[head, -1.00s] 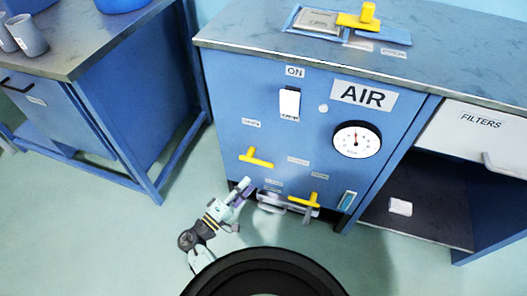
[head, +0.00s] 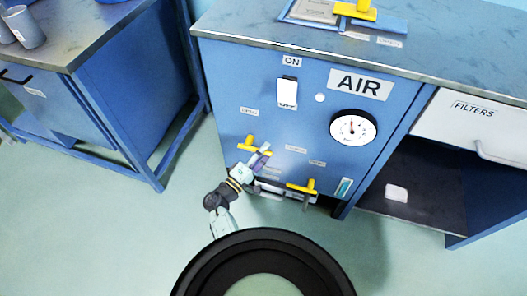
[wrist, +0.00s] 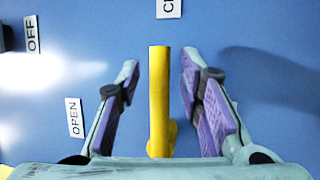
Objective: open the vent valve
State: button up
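A yellow valve handle (head: 252,147) sits on the left of the blue AIR cabinet front; no vent name is readable by it. In the wrist view this handle (wrist: 159,100) stands between my two purple-padded fingers, with a gap on both sides. An OPEN label (wrist: 74,117) lies left of it there, and a cut-off label starting with C (wrist: 168,8) is beyond its tip, where it points. My gripper (head: 262,157) is open around the handle; it also shows in the wrist view (wrist: 160,95). A second yellow handle (head: 301,187) is lower right on the cabinet.
The cabinet (head: 225,85) also carries a white switch (head: 287,92) under an ON label and a round gauge (head: 353,127). An open shelf (head: 430,195) and a white FILTERS drawer (head: 470,122) are to the right. A blue bench (head: 120,125) stands left, with clear floor between.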

jog(key=shift+c, duration=0.3)
grip_shut()
dwell(0.5)
